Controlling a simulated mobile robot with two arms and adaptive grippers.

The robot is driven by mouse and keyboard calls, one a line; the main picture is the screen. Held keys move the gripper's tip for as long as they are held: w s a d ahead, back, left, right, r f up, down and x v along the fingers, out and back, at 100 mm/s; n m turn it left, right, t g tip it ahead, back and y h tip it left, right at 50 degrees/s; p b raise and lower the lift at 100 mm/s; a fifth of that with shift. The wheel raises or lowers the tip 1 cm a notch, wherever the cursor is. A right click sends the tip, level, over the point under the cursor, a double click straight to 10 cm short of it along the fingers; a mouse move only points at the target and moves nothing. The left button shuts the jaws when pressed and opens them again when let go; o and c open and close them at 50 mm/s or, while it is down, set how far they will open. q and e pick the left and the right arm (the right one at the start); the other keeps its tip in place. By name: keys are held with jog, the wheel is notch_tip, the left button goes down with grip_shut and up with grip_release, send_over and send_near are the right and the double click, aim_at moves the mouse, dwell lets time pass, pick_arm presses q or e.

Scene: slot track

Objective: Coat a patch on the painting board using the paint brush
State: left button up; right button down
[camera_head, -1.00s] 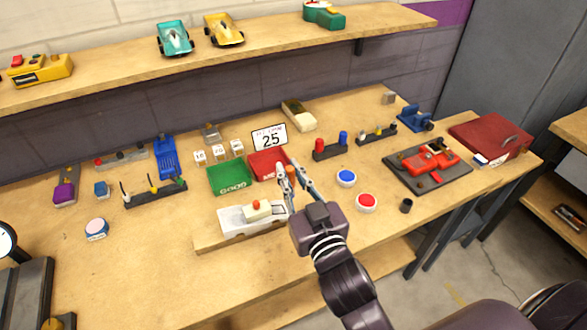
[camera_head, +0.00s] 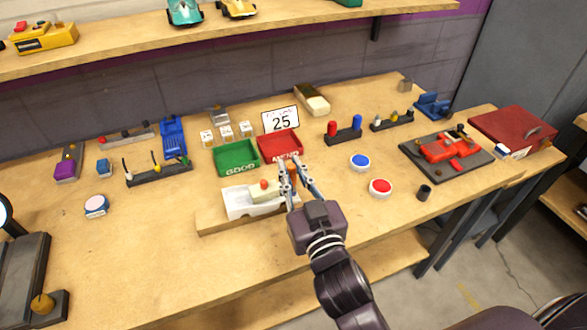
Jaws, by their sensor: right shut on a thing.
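My right gripper (camera_head: 294,165) is at the middle of the bench, behind the right end of a low wooden board. It is shut on a small orange-brown thing (camera_head: 292,175), mostly hidden by the fingers. The wooden board (camera_head: 212,225) carries a white block-like body (camera_head: 240,205) with a cream top and a red knob. I cannot tell for sure which thing is the painting board. A black rack (camera_head: 158,173) with several thin upright tools stands at the left; I cannot tell if one is the paint brush. My left gripper is not in view.
Green (camera_head: 236,158) and red (camera_head: 278,145) trays lie just behind the gripper, with a "25" sign (camera_head: 281,121) behind. Blue (camera_head: 360,162) and red (camera_head: 380,187) buttons are to the right. A brown-and-cream block (camera_head: 312,99) lies farther back.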

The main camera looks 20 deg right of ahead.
jog(key=shift+a+f+b, duration=0.2)
jog(key=shift+f+b, duration=0.55)
jog(key=shift+f, duration=0.05)
dwell(0.6)
jog(key=shift+w+r+p, duration=0.1)
jog(key=shift+w+p, duration=0.2)
jog(key=shift+w, duration=1.15)
jog(key=shift+w+a+p, duration=0.15)
jog(key=shift+w+p, duration=0.2)
jog(key=shift+w, duration=0.75)
jog(key=shift+s+p, duration=0.35)
jog(key=shift+s, duration=2.25)
jog(key=shift+a, duration=0.1)
